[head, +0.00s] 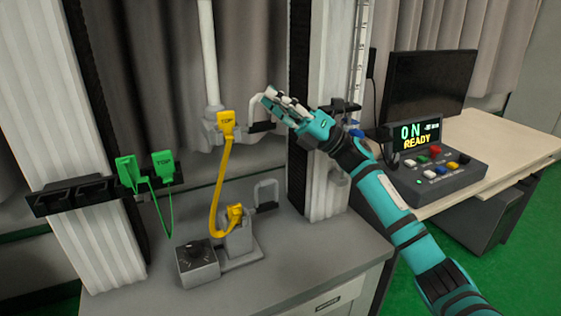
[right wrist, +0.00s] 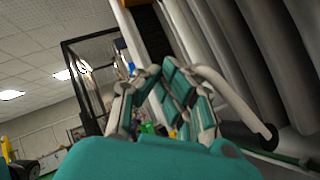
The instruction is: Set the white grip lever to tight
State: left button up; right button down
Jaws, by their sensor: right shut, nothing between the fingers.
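The upper grip (head: 210,130) hangs from a white rod, with a yellow TOP tag (head: 226,122) on it. A white bent lever (head: 251,107) with a black handle (head: 261,128) stands on its right side. A similar pale lever (head: 277,188) with a black handle (head: 267,206) sits on the lower grip (head: 238,238). My right gripper (head: 270,97) is shut and empty, its fingertips close beside the upper lever. In the right wrist view, the gripper (right wrist: 161,70) is left of a pale bent lever (right wrist: 235,98) with a black end (right wrist: 248,136). Contact is unclear. My left gripper is out of view.
Two light columns (head: 75,150) (head: 328,120) flank the grips. A yellow strap (head: 218,190) joins the tags. Green tags (head: 163,165) sit by a black rack (head: 75,193) on the left. A control box (head: 436,170) reading ON READY stands on the right desk.

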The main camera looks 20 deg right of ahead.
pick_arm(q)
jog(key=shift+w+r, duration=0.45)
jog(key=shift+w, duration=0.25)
pick_arm(e)
jog(key=shift+w+r, duration=0.6)
jog(key=shift+w, duration=0.35)
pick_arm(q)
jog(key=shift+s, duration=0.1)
